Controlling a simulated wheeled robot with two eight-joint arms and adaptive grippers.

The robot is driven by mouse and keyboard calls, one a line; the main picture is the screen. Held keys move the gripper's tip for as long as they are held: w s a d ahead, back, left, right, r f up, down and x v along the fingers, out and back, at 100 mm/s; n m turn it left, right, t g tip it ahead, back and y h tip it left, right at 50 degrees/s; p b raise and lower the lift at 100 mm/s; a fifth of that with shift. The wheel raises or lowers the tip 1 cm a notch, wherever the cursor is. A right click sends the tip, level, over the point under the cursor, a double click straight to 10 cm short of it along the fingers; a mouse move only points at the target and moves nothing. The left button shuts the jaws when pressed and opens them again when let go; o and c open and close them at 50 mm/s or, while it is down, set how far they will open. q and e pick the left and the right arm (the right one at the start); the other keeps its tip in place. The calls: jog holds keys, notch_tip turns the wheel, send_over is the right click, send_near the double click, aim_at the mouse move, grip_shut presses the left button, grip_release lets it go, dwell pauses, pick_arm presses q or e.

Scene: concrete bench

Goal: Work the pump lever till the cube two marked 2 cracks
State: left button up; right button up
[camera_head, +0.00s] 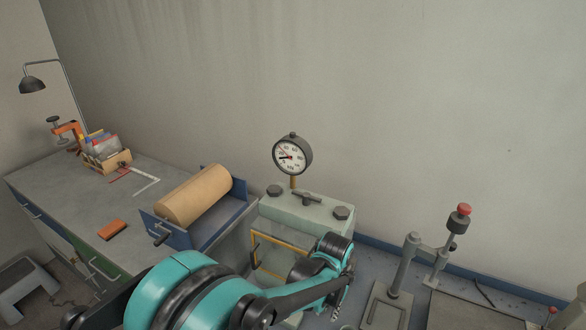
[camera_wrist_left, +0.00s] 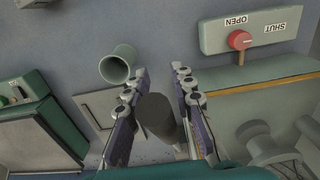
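The pale green press (camera_head: 305,213) stands at the middle of the head view, with a round dial gauge (camera_head: 292,155) above it and a yellow-edged front window. The cube marked 2 cannot be made out. My left gripper (camera_head: 338,300) is in front of the press, partly hidden by my teal arm. In the left wrist view its fingers (camera_wrist_left: 160,78) are apart. A dark cylinder (camera_wrist_left: 158,118) shows between them with gaps at its sides; I cannot tell whether it is the pump lever's grip. A red knob (camera_wrist_left: 240,40) sits on a plate marked OPEN and SHUT. My right gripper is out of view.
A bench (camera_head: 60,187) with a brown roll (camera_head: 195,195) in a blue holder, an orange block (camera_head: 112,229) and a wooden box (camera_head: 108,164) is at left. A grey post (camera_head: 404,266) and a red-topped stand (camera_head: 459,218) are at right. A pale green tube (camera_wrist_left: 118,64) shows near the fingers.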

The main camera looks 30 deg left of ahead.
pick_arm(q)
notch_tip(320, 180, up, 8)
jog(key=shift+r, duration=0.2)
notch_tip(320, 180, up, 7)
jog(key=p, duration=0.6)
jog(key=shift+r, duration=0.1)
jog(key=shift+s+a+b, duration=0.15)
jog(key=shift+s+b, duration=0.1)
jog(key=shift+b, duration=0.1)
jog(key=s+a+f+t+b, duration=0.4)
jog(key=s+f+t+b, duration=0.1)
jog(key=s, duration=0.4)
jog(key=shift+s+a+t+b, duration=0.25)
jog(key=shift+t+b, duration=0.4)
jog(key=shift+t, duration=0.35)
